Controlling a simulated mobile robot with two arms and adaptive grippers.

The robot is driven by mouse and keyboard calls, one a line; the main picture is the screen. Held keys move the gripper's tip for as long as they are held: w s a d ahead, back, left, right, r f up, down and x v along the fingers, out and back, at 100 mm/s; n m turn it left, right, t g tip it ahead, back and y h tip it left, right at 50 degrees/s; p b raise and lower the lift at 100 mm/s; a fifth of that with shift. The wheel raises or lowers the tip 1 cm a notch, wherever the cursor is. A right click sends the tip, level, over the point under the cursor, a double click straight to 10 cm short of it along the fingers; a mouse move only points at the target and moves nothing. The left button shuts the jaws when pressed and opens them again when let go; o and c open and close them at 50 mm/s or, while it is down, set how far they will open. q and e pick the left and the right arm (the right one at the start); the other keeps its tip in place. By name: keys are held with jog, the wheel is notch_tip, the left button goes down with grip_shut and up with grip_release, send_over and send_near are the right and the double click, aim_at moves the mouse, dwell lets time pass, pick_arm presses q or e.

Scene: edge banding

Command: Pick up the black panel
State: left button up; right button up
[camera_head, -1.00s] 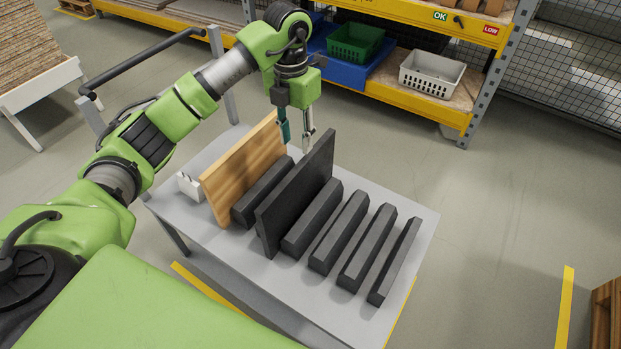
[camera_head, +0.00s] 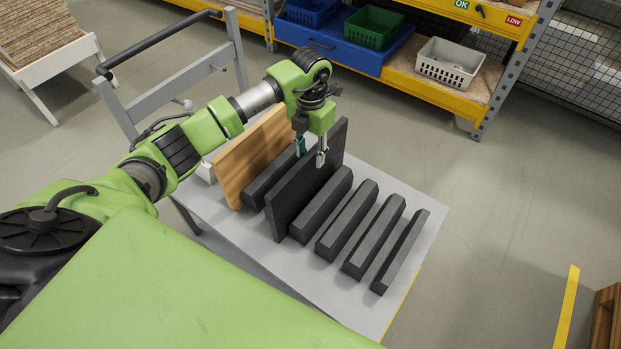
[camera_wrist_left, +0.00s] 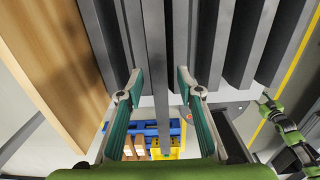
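The black panel (camera_head: 305,193) stands upright on edge on the grey table, between dark slotted blocks. In the left wrist view its thin top edge (camera_wrist_left: 155,55) runs between my two fingers. My left gripper (camera_head: 311,160) is open over the far half of the panel's top edge, one finger on each side. In the head view the near finger overlaps the panel's front face; the other is partly hidden behind it. In the wrist view gaps show between the panel and both fingers of the left gripper (camera_wrist_left: 158,82).
A wooden board (camera_head: 250,160) stands upright close to the left. Several dark blocks (camera_head: 346,222) lie in a row to the right on the grey table (camera_head: 410,262). A shelf with a green crate (camera_head: 373,27) and a white crate (camera_head: 450,62) stands behind.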

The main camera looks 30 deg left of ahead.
pick_arm(q)
jog(key=shift+f, duration=0.95)
grip_shut()
jog(key=shift+w+r, duration=0.1)
jog(key=shift+w, duration=0.05)
